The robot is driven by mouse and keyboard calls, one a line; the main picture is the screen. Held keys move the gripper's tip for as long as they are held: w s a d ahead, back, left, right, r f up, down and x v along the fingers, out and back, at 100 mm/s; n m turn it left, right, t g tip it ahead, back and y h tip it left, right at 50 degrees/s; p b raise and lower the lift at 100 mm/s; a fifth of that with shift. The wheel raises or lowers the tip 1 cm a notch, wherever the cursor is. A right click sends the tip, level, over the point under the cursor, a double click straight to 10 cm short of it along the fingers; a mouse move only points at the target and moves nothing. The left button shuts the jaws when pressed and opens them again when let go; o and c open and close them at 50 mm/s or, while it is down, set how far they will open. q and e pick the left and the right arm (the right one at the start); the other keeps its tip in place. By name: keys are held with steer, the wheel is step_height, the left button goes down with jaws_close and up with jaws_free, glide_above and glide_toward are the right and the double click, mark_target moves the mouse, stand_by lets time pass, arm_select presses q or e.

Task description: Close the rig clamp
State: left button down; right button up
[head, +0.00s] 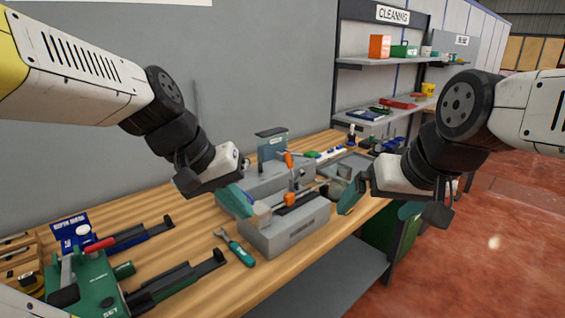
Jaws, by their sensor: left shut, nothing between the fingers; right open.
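A grey block fixture (287,234) stands on the wooden bench, with a clamp with an upright orange handle (289,163) on it. At the lower left is a green fixture (92,285) marked "SET", with a red-handled lever (100,245). I cannot tell from this view which one is the rig clamp. My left gripper (248,210) is shut and empty, its teal fingers at the left end of the grey block; contact is unclear. My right gripper (378,206) is open and empty, right of the grey block, with its teal fingers spread.
Black bracket-like parts (178,283) and a blue box (72,230) are at the left of the bench (200,232). Stocked shelves (385,62) stand behind right. Open red floor (480,245) lies right.

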arm_select(q)
steer(key=w+d+f+n+h, duration=0.1)
steer(key=w+d+n+h, duration=0.2)
steer(key=w, duration=0.5)
steer(key=w+d+f+n+h, duration=0.1)
steer(key=w+n+h, duration=0.2)
steer(key=w+h, duration=0.35)
steer(key=w+a+f+n+t, duration=0.2)
steer(key=w+a+t, duration=0.1)
steer(key=w, duration=0.2)
steer(key=w+a+f+n+t, duration=0.2)
steer(key=w+a+t, duration=0.1)
steer(key=w, duration=0.3)
steer(key=w+a+f+n+t+y, duration=0.1)
steer(key=w+a+f+n+t, duration=0.1)
steer(key=w+a, duration=0.3)
steer(key=shift+w+f+n+t, duration=0.4)
steer(key=shift+w+f+t, duration=0.1)
steer(key=shift+f, duration=0.1)
steer(key=shift+d, duration=0.1)
